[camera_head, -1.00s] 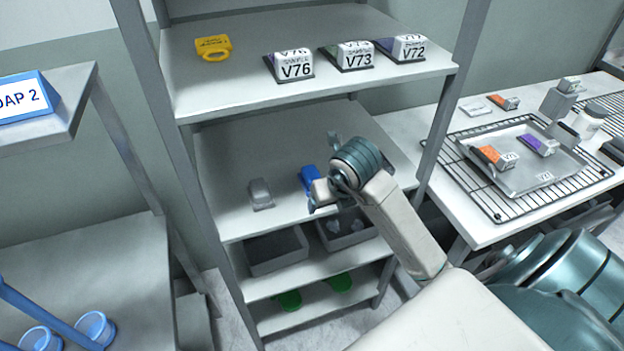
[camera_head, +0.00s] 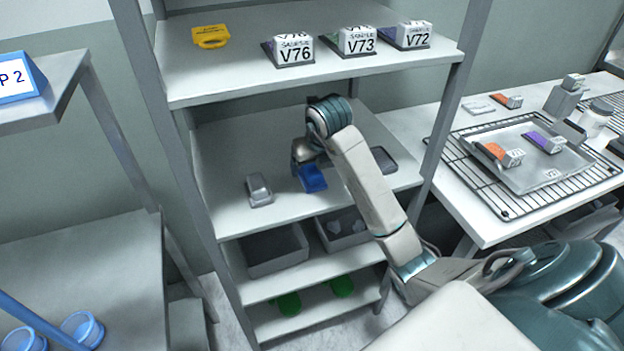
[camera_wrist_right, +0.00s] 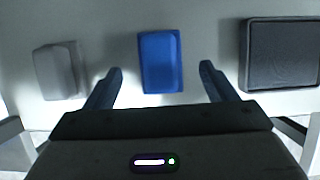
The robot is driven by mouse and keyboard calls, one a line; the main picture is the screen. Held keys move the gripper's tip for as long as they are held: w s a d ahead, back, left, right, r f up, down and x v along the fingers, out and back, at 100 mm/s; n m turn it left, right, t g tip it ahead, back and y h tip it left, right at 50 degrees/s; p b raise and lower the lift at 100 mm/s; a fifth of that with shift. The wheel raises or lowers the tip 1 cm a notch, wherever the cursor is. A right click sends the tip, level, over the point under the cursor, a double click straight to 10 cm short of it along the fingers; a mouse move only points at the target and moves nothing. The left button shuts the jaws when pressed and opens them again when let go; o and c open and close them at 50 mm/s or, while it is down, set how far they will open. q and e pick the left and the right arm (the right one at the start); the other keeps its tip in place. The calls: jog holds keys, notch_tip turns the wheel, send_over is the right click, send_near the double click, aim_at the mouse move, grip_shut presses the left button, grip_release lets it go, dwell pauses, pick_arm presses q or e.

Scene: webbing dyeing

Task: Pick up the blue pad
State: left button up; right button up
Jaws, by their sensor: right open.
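The blue pad (camera_head: 312,179) lies on the middle shelf (camera_head: 232,150) of the rack, between a grey pad on its left and a dark pad on its right. My right gripper (camera_head: 304,158) is just behind and above the blue pad in the head view, partly hidden by its own wrist. In the right wrist view, the blue pad (camera_wrist_right: 160,62) is centred ahead of the open fingers (camera_wrist_right: 161,78), with a gap on both sides. The jaws hold nothing. My left gripper is not in view.
The grey pad (camera_head: 259,190) and the dark pad (camera_head: 381,160) lie on the same shelf; they also show in the wrist view (camera_wrist_right: 60,70) (camera_wrist_right: 280,54). Sample blocks (camera_head: 293,49) and a yellow item (camera_head: 210,37) stand on the shelf above. Grey bins (camera_head: 274,250) sit below.

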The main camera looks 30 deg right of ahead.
aim_at(313, 169)
jog(key=shift+b+x, duration=0.5)
jog(key=shift+x, duration=0.35)
jog(key=shift+w+f, duration=0.1)
jog(key=shift+f, duration=0.25)
jog(key=shift+x, duration=0.85)
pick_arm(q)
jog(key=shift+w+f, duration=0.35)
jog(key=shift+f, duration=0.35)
pick_arm(e)
jog(key=shift+r, duration=0.1)
jog(key=shift+c, duration=1.3)
jog(key=c, duration=0.8)
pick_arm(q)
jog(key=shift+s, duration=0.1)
